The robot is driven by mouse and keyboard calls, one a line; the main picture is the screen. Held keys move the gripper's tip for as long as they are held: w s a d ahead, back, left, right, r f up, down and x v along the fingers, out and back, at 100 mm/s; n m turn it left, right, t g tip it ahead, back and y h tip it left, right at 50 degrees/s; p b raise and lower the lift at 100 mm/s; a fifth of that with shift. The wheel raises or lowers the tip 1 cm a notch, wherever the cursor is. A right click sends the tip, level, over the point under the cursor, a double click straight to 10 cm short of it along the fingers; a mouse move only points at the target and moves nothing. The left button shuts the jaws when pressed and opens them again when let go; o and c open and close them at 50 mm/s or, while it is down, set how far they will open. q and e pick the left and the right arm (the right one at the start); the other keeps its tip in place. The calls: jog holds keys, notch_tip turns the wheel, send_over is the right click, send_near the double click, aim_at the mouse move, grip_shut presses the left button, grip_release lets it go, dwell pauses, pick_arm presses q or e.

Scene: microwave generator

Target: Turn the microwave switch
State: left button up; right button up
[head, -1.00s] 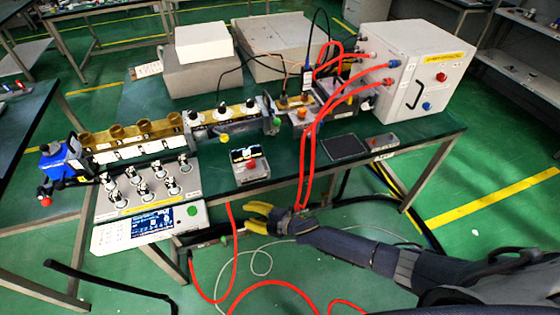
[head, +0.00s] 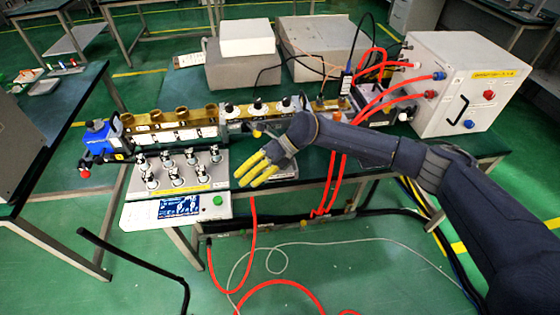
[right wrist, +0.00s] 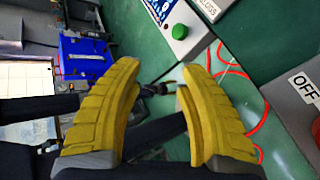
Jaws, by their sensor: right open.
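My right gripper (head: 258,172), with yellow fingers, is open and empty above the front edge of the green bench. It also shows in the right wrist view (right wrist: 160,80), with its two fingers apart. A grey box with an OFF label (right wrist: 306,87) and part of a red knob or button (right wrist: 317,131) is at that view's right edge, apart from the fingers. In the head view the gripper and forearm cover most of the small box there. I cannot tell which control is the microwave switch. My left gripper is not in view.
A display panel (head: 178,206) with a green button (head: 217,200) stands left of my right gripper. A white cabinet (head: 430,80) with a red knob (head: 488,95) stands at the right. Red hoses (head: 385,101) and a brass waveguide (head: 165,120) occupy the bench.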

jog(key=w+d+r+n+t+h, duration=0.2)
jog(key=w+d+r+t+h, duration=0.2)
jog(key=w+d+r+h, duration=0.65)
jog(key=f, duration=1)
jog(key=a+f, duration=0.1)
jog(key=f, duration=0.4)
jog(key=shift+w+a+f, duration=0.1)
jog(key=shift+w+f, duration=0.05)
jog(key=shift+w, duration=0.05)
jog(key=shift+c, duration=0.5)
grip_shut()
